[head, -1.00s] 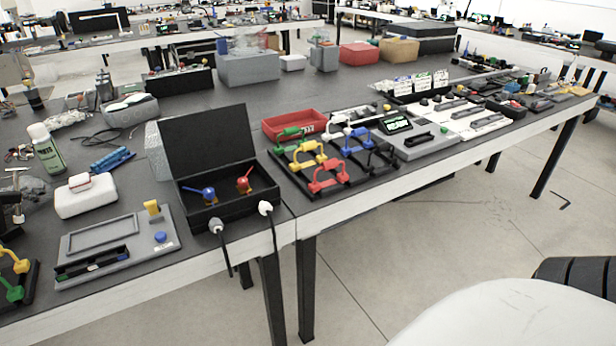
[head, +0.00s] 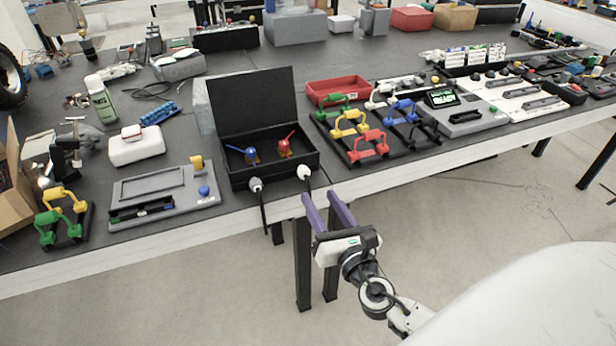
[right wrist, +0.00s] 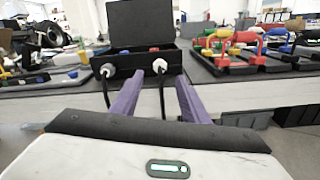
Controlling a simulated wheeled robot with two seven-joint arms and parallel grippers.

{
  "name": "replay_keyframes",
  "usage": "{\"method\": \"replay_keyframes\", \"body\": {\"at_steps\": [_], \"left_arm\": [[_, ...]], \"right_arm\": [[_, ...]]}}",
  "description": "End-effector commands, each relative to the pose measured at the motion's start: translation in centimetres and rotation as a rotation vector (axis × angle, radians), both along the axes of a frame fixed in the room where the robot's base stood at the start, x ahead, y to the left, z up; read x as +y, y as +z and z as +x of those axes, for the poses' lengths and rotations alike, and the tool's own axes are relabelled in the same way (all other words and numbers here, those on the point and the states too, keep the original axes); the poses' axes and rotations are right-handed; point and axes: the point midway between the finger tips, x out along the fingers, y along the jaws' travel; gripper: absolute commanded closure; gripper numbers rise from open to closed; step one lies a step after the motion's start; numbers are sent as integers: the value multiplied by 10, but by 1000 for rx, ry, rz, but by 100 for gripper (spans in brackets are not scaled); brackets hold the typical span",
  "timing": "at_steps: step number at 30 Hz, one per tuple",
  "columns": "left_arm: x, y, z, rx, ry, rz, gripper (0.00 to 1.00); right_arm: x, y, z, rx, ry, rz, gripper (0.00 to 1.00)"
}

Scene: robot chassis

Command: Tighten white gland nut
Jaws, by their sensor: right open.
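A black box (head: 262,172) with its lid open stands at the table's front edge. Two cable glands stick out of its front wall. The right one, the white gland nut (head: 304,173), has a black cable hanging from it. The left gland nut (head: 256,185) looks greyer. In the right wrist view the white gland nut (right wrist: 160,66) appears between the purple fingertips, with the greyer one (right wrist: 107,70) to the left. My right gripper (head: 322,195) is open and empty, in front of and a little below the white nut, apart from it. My left gripper is not in view.
Inside the box are a blue lever (head: 250,155) and a red lever (head: 285,146). Right of it stands a black rack (head: 352,157) with coloured handles. A grey panel (head: 185,195) lies left of the box. The space before the table edge is free.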

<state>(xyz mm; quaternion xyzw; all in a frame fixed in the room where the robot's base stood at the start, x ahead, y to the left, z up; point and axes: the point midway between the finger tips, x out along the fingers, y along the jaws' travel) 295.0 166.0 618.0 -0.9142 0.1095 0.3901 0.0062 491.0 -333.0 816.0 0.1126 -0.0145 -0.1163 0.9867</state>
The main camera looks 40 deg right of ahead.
Motion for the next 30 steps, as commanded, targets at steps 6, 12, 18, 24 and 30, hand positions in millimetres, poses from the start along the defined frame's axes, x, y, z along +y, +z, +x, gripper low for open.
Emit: {"method": "replay_keyframes", "body": {"at_steps": [6, 12, 18, 24, 30], "left_arm": [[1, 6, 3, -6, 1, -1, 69], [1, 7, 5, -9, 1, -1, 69], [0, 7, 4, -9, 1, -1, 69], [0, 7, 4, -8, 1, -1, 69], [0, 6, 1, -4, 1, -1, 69]], "right_arm": [[-10, 2, 42, -3, -1, 3, 59], [-17, 1, 71, -1, -1, 6, 59], [-20, 0, 83, 1, -1, 6, 59], [-20, 0, 84, 0, -1, 7, 59], [-20, 0, 84, 0, -1, 7, 82]]}}
